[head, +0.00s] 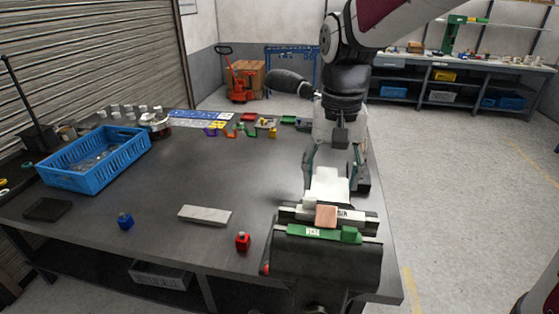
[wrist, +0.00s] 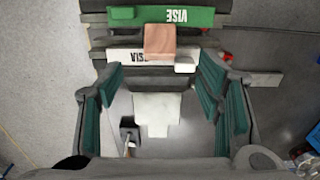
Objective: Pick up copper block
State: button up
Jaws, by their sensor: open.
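The copper block (head: 326,216) is a small pinkish-brown cube on top of the bench vise (head: 310,262), at its jaws. In the wrist view the copper block (wrist: 160,42) sits near the top, between the green and white jaw strips. My gripper (head: 330,178) is above the far side of the vise, pointing down. In the wrist view my gripper (wrist: 162,95) has its teal-padded fingers wide apart with nothing held. The copper block lies beyond the fingertips, towards the top of that view. I cannot tell the height gap.
A small white block (wrist: 187,65) sits close beside the copper block. A pale stepped piece (wrist: 154,112) shows between the fingers. Red (head: 243,241) and blue (head: 125,221) small blocks, a grey bar (head: 205,215) and a blue crate (head: 95,160) are on the bench. Mid-bench is clear.

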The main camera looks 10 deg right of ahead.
aim_at(327, 210)
notch_tip(327, 210, down, 8)
jog(key=shift+s+f, duration=0.15)
jog(key=shift+f, duration=0.1)
dwell(0.4)
grip_shut()
